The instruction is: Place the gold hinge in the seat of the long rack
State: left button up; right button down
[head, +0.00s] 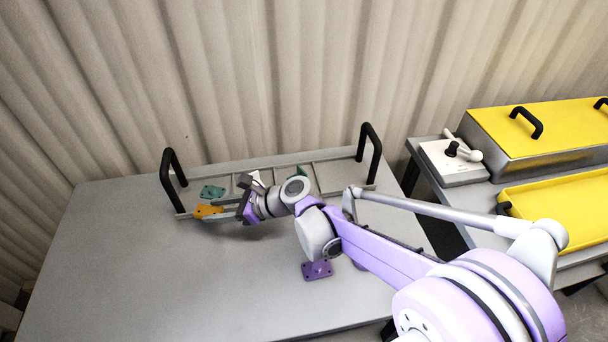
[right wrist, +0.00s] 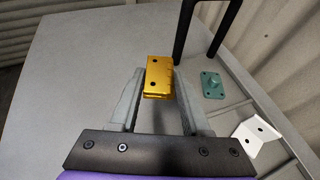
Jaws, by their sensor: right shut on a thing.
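The gold hinge (head: 208,211) is at the front left corner of the long rack (head: 335,168) in the head view. My right gripper (head: 226,212) is shut on the hinge. In the right wrist view, the hinge (right wrist: 158,78) sits between the two grey fingertips (right wrist: 160,92), beside the foot of a black handle. The rack is a grey frame with several bays and a tall black handle at each end. I cannot tell whether the hinge touches the rack. My arm covers part of the rack's front. My left gripper is not in view.
A teal plate (head: 212,192) and a white bracket (head: 257,180) sit in the rack. Another teal part (head: 300,171) is behind my wrist. A purple part (head: 317,269) lies on the table. Yellow-covered tanks (head: 550,125) stand right. The table's front left is clear.

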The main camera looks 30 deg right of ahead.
jog(key=w+d+m+t+h, duration=0.3)
jog(key=d+m+h, duration=0.15)
jog(key=d, duration=1.45)
jog(key=r+m+t+h, duration=0.1)
jog(key=m+t+h, duration=0.1)
jog(key=m+h, duration=0.3)
send_over(342, 181)
notch_tip(342, 181, down, 9)
jog(key=shift+d+f+b, duration=0.1)
jog(key=shift+b, duration=0.85)
jog(key=shift+n, duration=0.25)
jog(key=shift+f, duration=0.15)
jog(key=shift+c, duration=1.8)
grip_release()
jog(key=shift+r, duration=0.2)
